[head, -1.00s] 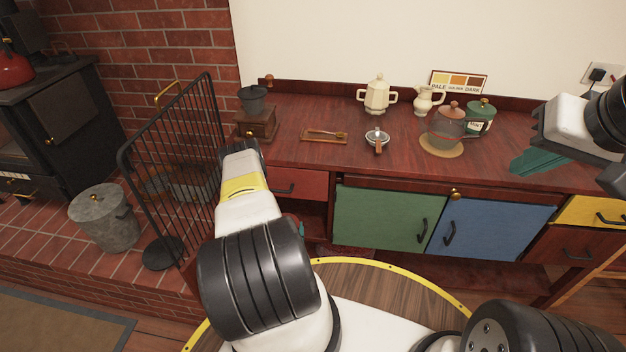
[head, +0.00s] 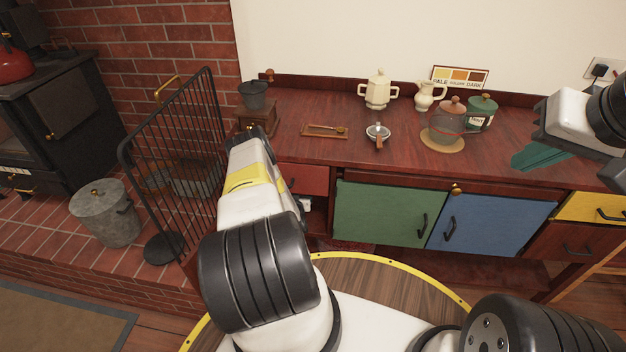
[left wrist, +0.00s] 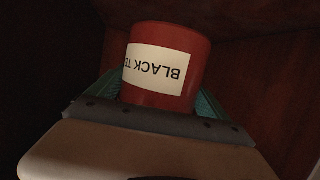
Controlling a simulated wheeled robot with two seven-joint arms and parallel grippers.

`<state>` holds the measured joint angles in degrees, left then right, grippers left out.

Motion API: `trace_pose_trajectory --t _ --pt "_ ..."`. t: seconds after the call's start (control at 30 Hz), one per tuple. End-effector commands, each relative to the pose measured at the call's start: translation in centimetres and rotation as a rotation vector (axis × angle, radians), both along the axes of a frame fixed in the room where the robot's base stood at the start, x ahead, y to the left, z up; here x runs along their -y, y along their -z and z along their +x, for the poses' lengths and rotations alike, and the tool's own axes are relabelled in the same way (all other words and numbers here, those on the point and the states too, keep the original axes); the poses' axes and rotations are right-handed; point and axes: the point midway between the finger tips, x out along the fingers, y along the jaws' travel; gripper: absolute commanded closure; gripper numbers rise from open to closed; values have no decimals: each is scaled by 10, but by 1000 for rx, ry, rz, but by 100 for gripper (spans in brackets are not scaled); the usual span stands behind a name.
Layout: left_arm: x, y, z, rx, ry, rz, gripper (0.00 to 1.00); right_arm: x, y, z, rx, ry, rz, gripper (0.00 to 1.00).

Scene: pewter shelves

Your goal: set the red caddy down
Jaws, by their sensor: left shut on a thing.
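The red caddy (left wrist: 168,35) shows in the left wrist view, with a white label reading "BLACK TE…". The label's lettering is upside down in that view. My left gripper (left wrist: 160,88) is shut on the caddy, with a teal finger on each side. Dark reddish wood surrounds it; whether the caddy touches a surface I cannot tell. In the head view my left arm hides the caddy, beside the open space under the red drawer (head: 303,179). My right gripper (head: 537,156) is over the counter's right part; its finger gap is not clear.
The counter (head: 300,110) holds a grinder (head: 257,118), a wooden tray (head: 323,131), a strainer (head: 378,133), a cream pot (head: 378,92), a jug (head: 428,97), a glass teapot (head: 446,128) and a green mint canister (head: 481,110). A black fireguard (head: 180,170) stands left of my left arm.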

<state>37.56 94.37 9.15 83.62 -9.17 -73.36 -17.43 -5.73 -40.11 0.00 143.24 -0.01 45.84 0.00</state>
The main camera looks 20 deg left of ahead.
Motion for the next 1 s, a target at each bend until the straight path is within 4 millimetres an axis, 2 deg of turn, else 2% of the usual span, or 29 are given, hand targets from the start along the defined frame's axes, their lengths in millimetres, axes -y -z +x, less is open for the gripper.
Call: trace_pose_trajectory --t 0.1,0.37,0.57,1.0 --pt "0 12 -1 0 -2 1 78 0 0 0 0 0 0 100" --pt "-1 30 -1 1 -1 2 78 0 0 0 0 0 0 100" --pt "0 57 -1 2 -2 1 78 0 0 0 0 0 0 100" --pt "-1 63 3 1 -1 2 78 0 0 0 0 0 0 100"
